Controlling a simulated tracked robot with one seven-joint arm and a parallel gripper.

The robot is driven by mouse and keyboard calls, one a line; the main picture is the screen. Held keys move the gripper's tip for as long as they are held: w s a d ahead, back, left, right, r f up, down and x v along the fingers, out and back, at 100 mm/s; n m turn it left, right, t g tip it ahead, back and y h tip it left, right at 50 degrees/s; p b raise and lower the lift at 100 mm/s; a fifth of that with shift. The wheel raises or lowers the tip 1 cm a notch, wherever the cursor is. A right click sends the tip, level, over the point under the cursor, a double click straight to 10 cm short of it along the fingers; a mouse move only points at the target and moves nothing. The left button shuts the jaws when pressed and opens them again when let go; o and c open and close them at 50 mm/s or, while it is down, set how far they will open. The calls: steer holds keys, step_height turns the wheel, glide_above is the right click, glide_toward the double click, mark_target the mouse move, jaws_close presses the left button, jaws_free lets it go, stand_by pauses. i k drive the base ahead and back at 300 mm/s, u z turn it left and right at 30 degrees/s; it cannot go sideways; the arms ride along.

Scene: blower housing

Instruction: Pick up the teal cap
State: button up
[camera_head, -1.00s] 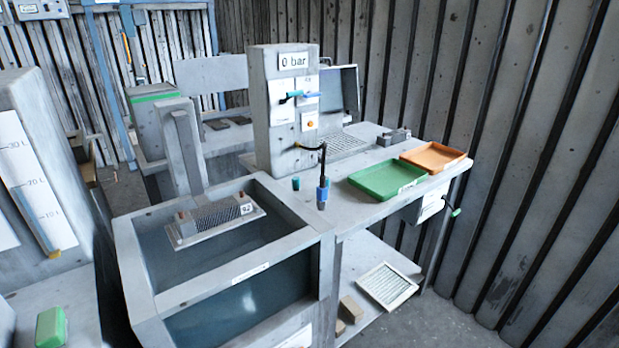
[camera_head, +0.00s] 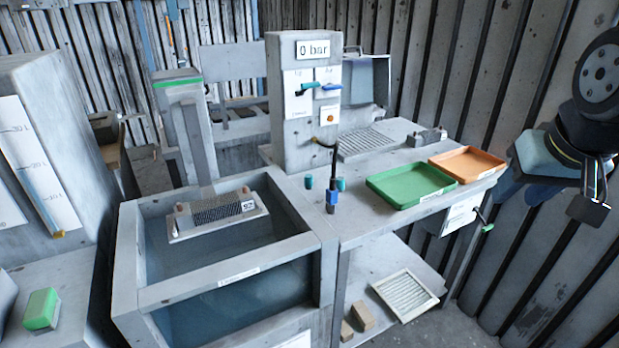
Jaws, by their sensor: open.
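A small teal cap (camera_head: 309,182) stands upright on the grey bench top, just left of a black hose end with a blue collar (camera_head: 332,200). A second small teal piece (camera_head: 340,184) stands just right of the hose end, partly hidden by it. I cannot tell whether both are caps. My gripper (camera_head: 588,207) is at the far right, open, in front of the wall panels, well apart from both teal pieces. Its fingers are small and dark here, and nothing shows between them.
A green tray (camera_head: 412,203) and an orange tray (camera_head: 488,178) lie on the bench right of the teal pieces. A gauge column marked 0 bar (camera_head: 300,140) rises behind. An open water tank (camera_head: 150,288) with a finned block (camera_head: 222,208) stands at left.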

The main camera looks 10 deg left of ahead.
mark_target(339, 181)
steer(key=u, duration=0.2)
steer(key=i, duration=0.55)
steer(key=u, duration=0.3)
steer(key=k, duration=0.8)
steer(key=u, duration=0.2)
steer(key=i, duration=0.8)
steer(key=z, duration=0.05)
